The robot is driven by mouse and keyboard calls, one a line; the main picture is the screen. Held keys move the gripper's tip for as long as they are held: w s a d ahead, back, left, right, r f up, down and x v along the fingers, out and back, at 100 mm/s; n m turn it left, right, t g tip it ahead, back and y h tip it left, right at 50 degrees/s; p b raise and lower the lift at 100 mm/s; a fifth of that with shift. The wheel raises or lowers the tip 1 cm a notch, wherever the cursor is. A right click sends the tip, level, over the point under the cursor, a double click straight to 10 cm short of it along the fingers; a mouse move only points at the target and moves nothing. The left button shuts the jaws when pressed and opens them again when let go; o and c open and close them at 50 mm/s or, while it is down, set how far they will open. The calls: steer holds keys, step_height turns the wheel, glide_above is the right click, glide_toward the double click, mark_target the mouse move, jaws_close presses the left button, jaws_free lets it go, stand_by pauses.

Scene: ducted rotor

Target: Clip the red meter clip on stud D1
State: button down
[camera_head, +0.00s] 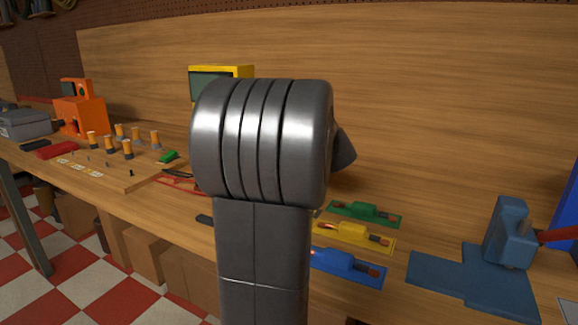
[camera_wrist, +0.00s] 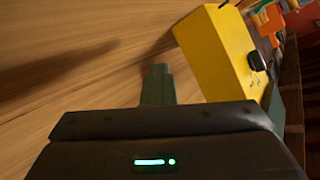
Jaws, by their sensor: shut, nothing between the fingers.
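My gripper (camera_wrist: 158,72) shows in the wrist view with its fingers together and nothing between them. It points at the wooden back panel, left of the yellow meter (camera_wrist: 220,50). In the head view my arm hides the gripper and part of the yellow meter (camera_head: 222,72). A wooden board (camera_head: 125,180) at the left carries several studs (camera_head: 127,148) with orange and dark bands, plus small pins and pale labels. The labels are too small to read, so I cannot tell which is D1. Red leads (camera_head: 180,186) lie right of the board, partly behind my arm. I cannot make out the red meter clip.
An orange device (camera_head: 80,115) and a grey case (camera_head: 24,124) stand at the far left. Green (camera_head: 365,212), yellow (camera_head: 353,235) and blue (camera_head: 346,267) plates lie right of my arm. A blue vise-like fixture (camera_head: 508,235) stands at the right. The wooden back panel (camera_head: 430,110) rises behind the bench.

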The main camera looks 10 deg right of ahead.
steer(key=shift+w+d+m+t+b, duration=0.1)
steer(key=shift+d+m+t+b, duration=0.15)
steer(key=shift+m+t+b, duration=0.65)
steer(key=shift+d+m+g+b, duration=0.1)
steer(key=shift+d+m+b, duration=0.15)
steer(key=shift+b, duration=1.25)
steer(key=shift+w+d+m+t+b, duration=0.15)
steer(key=shift+m+t+b, duration=0.45)
steer(key=shift+b, duration=0.6)
steer(key=shift+w+d+m+t+b, duration=0.1)
steer(key=shift+d+m+t+b, duration=0.15)
steer(key=shift+m+t+b, duration=0.6)
steer(key=shift+s+d+m+b, duration=0.15)
steer(key=shift+m+b, duration=0.45)
steer(key=shift+b, duration=0.7)
steer(key=shift+w+d+m+t+b, duration=0.15)
steer(key=shift+d+m+t+b, duration=0.25)
steer(key=shift+m+b, duration=0.5)
